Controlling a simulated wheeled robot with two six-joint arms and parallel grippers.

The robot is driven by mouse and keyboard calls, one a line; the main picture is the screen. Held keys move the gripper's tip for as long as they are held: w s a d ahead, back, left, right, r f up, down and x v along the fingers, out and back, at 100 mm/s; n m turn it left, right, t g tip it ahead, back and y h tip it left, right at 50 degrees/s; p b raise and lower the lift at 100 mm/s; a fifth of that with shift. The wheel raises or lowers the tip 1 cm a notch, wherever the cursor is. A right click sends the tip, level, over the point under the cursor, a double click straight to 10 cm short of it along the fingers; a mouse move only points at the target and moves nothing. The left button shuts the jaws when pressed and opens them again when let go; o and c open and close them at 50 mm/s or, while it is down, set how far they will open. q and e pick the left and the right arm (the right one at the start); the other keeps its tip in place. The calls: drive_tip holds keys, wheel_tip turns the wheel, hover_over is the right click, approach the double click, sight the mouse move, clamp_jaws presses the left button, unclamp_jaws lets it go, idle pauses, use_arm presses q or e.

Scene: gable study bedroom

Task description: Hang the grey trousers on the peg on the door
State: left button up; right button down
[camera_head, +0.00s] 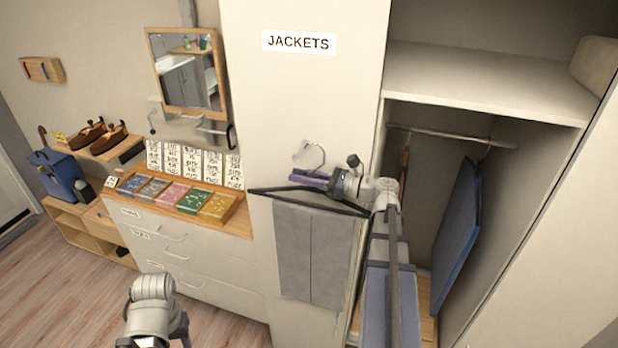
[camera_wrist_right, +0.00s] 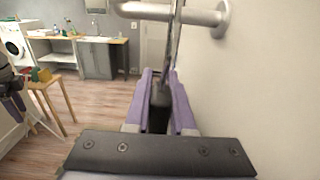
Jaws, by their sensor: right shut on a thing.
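The grey trousers (camera_head: 313,255) hang folded over a black hanger (camera_head: 275,191), in front of the cream door (camera_head: 303,95) labelled JACKETS. My right gripper (camera_head: 312,178) is shut on the hanger near its hook. In the right wrist view the dark hanger neck (camera_wrist_right: 160,95) is between the purple fingers, with its wire rising above them. The pale metal peg (camera_head: 308,155) is just above the gripper; in the right wrist view it (camera_wrist_right: 175,12) crosses the top, close to the wire. Whether they touch is unclear. My left arm is at the lower left; its fingers are not clear.
The open wardrobe has a rail (camera_head: 450,136) and a hanging blue garment (camera_head: 456,240). Left of the door, a drawer unit (camera_head: 190,255) bears several coloured boxes. A mirror (camera_head: 187,70) hangs above. The wooden floor (camera_head: 60,315) is clear at lower left.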

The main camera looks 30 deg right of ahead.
sight(318, 190)
drive_tip(key=shift+x, duration=1.55)
drive_tip(key=shift+w+f+b, duration=0.1)
drive_tip(key=shift+f+b, duration=0.75)
drive_tip(key=c, duration=0.7)
unclamp_jaws()
drive_tip(key=shift+f, duration=0.1)
drive_tip(key=v, duration=0.7)
drive_tip(key=shift+s+d, duration=0.25)
drive_tip(key=shift+s, duration=0.05)
